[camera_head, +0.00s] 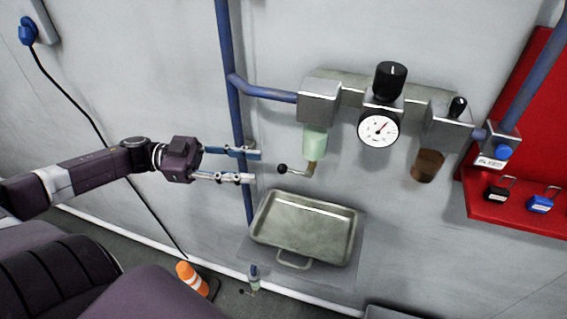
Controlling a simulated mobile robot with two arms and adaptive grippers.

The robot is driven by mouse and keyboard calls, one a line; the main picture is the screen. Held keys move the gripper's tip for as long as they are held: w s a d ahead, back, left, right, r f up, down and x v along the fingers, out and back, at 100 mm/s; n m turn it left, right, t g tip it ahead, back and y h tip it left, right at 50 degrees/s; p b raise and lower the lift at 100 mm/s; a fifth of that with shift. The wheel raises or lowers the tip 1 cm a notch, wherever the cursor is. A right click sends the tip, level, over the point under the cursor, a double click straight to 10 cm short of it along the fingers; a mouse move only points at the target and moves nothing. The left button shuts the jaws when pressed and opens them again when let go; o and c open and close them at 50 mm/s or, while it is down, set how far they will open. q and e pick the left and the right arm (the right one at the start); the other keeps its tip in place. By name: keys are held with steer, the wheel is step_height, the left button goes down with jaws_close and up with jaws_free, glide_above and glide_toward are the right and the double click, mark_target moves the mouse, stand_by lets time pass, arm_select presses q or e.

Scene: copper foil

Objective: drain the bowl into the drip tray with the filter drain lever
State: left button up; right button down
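The filter bowl (314,142) is pale green and hangs under a metal block at the left of the air unit. Its drain lever (296,171), a thin arm with a black ball knob, sticks out to the left below the bowl. The drip tray (305,229) is a grey metal pan with a front handle, below the bowl and lever. My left gripper (255,167) is open and empty just left of the lever knob, its two fingers apart and pointing right. It does not visibly touch the lever. My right gripper is not in view.
A gauge (378,129) with a black knob and a brown bowl (427,166) sit right of the filter. A blue pipe (234,120) runs down behind my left fingers. A red board (520,190) with padlocks is at the right.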

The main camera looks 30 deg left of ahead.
mark_target(294, 172)
arm_select(q)
steer(key=x, duration=0.6)
steer(key=shift+w+d, duration=0.15)
steer(key=shift+d, duration=0.05)
jaws_close()
